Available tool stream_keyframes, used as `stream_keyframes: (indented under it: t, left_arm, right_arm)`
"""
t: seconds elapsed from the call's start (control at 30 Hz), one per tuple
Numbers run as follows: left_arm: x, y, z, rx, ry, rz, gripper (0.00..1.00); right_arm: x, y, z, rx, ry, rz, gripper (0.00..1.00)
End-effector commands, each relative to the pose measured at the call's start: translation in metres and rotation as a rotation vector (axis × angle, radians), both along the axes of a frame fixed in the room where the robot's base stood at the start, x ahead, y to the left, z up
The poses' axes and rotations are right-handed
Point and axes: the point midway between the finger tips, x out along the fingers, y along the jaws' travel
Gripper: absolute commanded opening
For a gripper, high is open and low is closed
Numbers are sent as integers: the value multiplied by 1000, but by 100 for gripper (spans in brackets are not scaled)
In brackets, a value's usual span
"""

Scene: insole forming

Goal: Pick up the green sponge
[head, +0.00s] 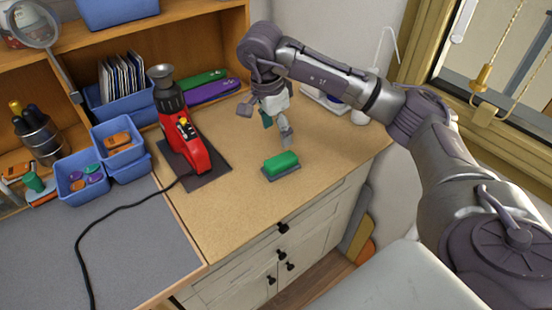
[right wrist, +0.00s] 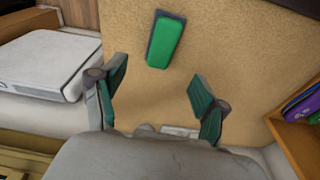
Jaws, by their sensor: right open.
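The green sponge (head: 281,160) lies on a dark grey base on the wooden counter, right of the red machine. It also shows in the right wrist view (right wrist: 166,42), near the top and beyond the fingertips. My right gripper (head: 265,124) is above the counter, just behind the sponge in the head view and apart from it. In the right wrist view its two green-padded fingers (right wrist: 160,85) are spread wide, with only bare counter between them. My left gripper is in neither view.
A red machine (head: 190,145) with a black cord stands left of the sponge. Blue bins (head: 118,146) stand further left. Green and purple insoles (head: 212,91) lie in the shelf behind. The counter (head: 240,195) around the sponge is clear; its front edge is close.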

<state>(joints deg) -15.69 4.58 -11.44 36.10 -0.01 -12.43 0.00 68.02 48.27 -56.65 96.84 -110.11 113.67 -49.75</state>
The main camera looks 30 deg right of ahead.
Motion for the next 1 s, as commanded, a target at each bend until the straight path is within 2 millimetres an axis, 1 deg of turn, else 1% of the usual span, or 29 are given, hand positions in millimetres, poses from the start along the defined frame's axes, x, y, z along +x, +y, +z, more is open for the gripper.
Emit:
stream_keyframes:
  t: [0.03, 0.1, 0.2, 0.27, 0.37, 0.47, 0.5, 0.6, 0.67, 0.7, 0.8, 0.9, 1.0]
  left_arm:
    - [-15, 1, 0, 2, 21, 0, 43]
    - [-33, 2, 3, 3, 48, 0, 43]
    - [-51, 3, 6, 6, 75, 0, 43]
    - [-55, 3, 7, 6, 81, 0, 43]
    - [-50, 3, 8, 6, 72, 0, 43]
    - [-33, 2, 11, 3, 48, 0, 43]
    - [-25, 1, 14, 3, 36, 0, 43]
    - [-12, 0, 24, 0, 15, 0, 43]
    - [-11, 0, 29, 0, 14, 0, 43]
    - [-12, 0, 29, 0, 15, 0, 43]
    - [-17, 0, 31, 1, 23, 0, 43]
    - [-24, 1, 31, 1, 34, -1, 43]
    - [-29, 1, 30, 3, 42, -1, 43]
  right_arm:
    - [-1, -1, -12, 2, 6, -1, 73]
    - [-1, -4, -24, 2, 5, -1, 73]
    - [-1, -6, -43, 2, 5, 0, 73]
    - [0, -7, -51, 4, 3, 0, 73]
    - [0, -8, -59, 4, 0, 0, 73]
    - [1, -9, -64, 5, 1, 0, 73]
    - [1, -9, -67, 5, 2, 0, 73]
    - [3, -12, -80, 5, 5, -1, 73]
    - [5, -14, -89, 5, 4, -1, 73]
    - [5, -15, -96, 5, 5, 0, 73]
    - [6, -17, -108, 5, 2, 1, 73]
    - [6, -17, -113, 6, -1, 1, 73]
    - [6, -17, -114, 6, -2, 2, 73]
